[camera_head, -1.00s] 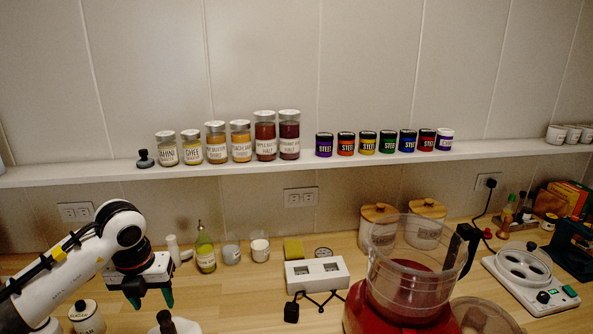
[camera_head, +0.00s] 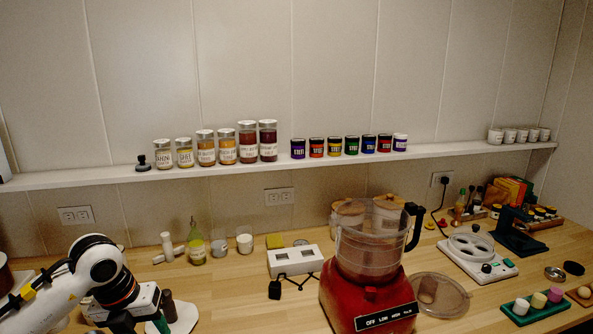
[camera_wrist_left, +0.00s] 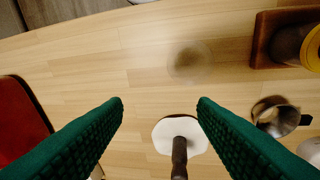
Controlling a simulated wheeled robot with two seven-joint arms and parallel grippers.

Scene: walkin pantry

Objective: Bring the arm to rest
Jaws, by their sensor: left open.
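My left arm (camera_head: 70,285) comes in at the bottom left of the head view. My left gripper (camera_wrist_left: 160,100) is open, its two green fingers well apart with nothing between the tips. In the head view the gripper is low over the counter (camera_head: 225,290) at the bottom edge, partly cut off. A white round-based item with a dark upright handle (camera_wrist_left: 179,150) shows beyond and between the fingers in the wrist view, apart from them. My right gripper is not in view.
An oil bottle (camera_head: 196,248) and white cups stand at the back. A shelf (camera_head: 210,172) holds several jars. Counter between arm and processor is mostly clear.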

